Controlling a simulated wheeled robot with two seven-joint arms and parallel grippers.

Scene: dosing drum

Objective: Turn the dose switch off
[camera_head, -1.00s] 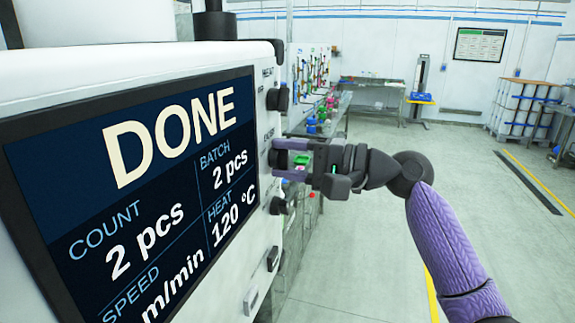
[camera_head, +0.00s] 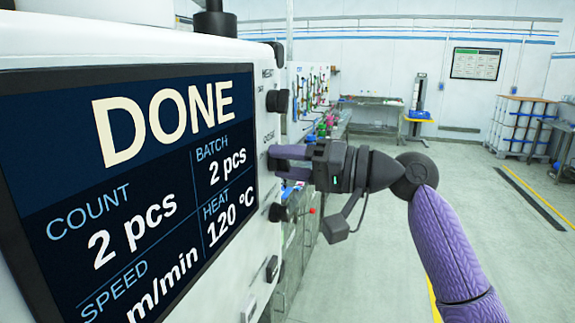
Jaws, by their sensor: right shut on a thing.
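The white control cabinet (camera_head: 262,130) stands at the left with dark controls down its right side face. My right gripper (camera_head: 279,162) reaches in from the right, its purple fingers shut around the middle dark knob (camera_head: 274,164), which they largely cover. Another dark knob (camera_head: 277,101) sits above it and one (camera_head: 277,212) below it. Lower down are a dark rocker-like switch (camera_head: 271,268) and a pale one (camera_head: 248,304). The labels beside them are too small to read, so I cannot tell which is the dose switch. My left gripper is not in view.
The cabinet's screen (camera_head: 130,200) reads DONE, count 2 pcs, batch 2 pcs, heat 120 °C. Workbenches (camera_head: 372,128) and a rack of white drums (camera_head: 520,125) stand far back.

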